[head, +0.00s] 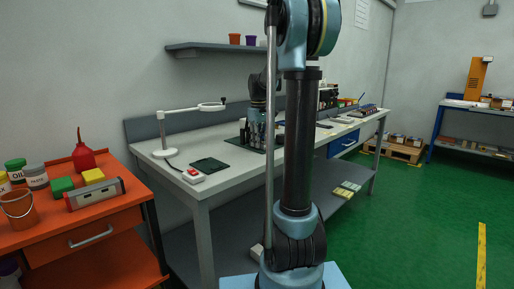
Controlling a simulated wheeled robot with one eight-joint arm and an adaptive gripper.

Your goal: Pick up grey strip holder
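My arm stands in the middle of the head view and covers part of the workbench. A blue-grey end part of my arm shows just left of the dark column, above the bench. My gripper (257,130) seems to hang below it, over a dark mat with small upright items. Its fingers are too small and dark to tell whether they are open or shut. I cannot pick out the grey strip holder for certain; it may be among the small things on the bench or hidden behind my arm.
The long grey workbench (225,178) carries a white magnifier lamp (162,135), a dark green pad (209,165) and a red-switched box (193,176). An orange cart (60,231) with bottles and blocks stands at left. A wall shelf (215,46) holds cups.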

